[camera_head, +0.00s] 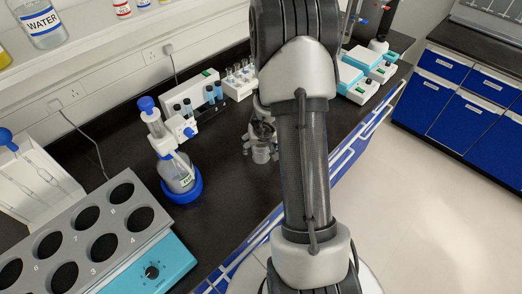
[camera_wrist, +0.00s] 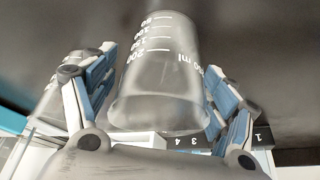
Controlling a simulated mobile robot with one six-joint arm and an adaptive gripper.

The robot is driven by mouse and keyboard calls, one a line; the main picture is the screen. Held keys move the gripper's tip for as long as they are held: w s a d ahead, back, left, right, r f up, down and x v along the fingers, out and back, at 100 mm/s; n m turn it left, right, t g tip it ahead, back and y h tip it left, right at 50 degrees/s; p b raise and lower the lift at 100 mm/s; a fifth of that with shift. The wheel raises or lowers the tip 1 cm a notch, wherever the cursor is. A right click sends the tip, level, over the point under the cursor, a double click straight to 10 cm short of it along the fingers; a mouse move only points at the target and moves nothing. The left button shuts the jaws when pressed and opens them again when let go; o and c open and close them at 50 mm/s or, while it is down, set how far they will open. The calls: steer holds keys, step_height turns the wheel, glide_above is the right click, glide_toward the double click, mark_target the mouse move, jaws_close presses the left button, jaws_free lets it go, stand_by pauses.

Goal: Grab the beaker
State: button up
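A clear glass beaker (camera_wrist: 156,75) with white volume marks fills the middle of the wrist view, its wide rim towards the camera. My gripper (camera_wrist: 161,60) has its two blue-padded fingers on either side of it, close to the glass. Whether the pads touch the beaker or a small gap is left cannot be told. In the head view my gripper (camera_head: 261,147) points down over the dark bench behind my arm, and the beaker cannot be made out clearly there.
On the dark bench (camera_head: 225,160), a blue-capped bottle (camera_head: 178,172) stands left of my gripper. A grey block with round holes (camera_head: 90,235) is at front left. A small-vial rack (camera_head: 240,82) stands behind. Blue-and-white devices (camera_head: 362,75) are at back right.

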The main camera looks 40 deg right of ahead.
steer(key=c, duration=1.1)
steer(key=shift+r, duration=0.1)
